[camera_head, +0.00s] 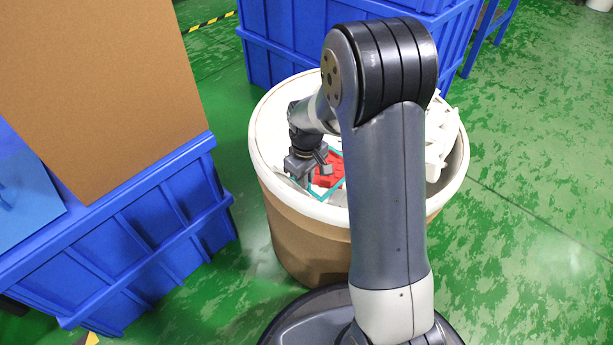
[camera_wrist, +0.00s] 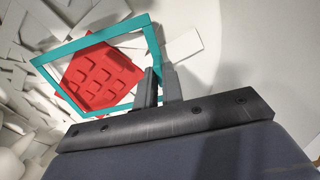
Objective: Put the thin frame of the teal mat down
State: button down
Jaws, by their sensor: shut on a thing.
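A thin teal frame (camera_wrist: 100,37) is held at one side by my gripper (camera_wrist: 160,82), as the wrist view shows. The frame is tilted in that view, and a red waffle-patterned piece (camera_wrist: 98,78) shows through its opening. I cannot tell whether the frame touches the red piece or the scraps under it. In the head view my gripper (camera_head: 308,165) is inside the drum (camera_head: 315,232), near its left wall. The teal frame (camera_head: 327,193) and the red piece (camera_head: 330,171) show beside it, partly hidden by my arm. No separate teal mat is clear.
White scraps (camera_wrist: 30,75) lie around the red piece in the drum, with a larger white piece (camera_head: 437,140) at its right side. Blue crates (camera_head: 130,225) stand left and behind, the left one with a brown board (camera_head: 95,90). Green floor is clear at right.

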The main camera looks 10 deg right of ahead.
jog(key=c, duration=1.5)
grip_release()
jog(key=shift+c, duration=0.2)
notch_tip(320, 180, up, 13)
jog(key=p, duration=0.5)
notch_tip(320, 180, down, 13)
jog(key=b, duration=0.5)
jog(key=shift+r, duration=0.45)
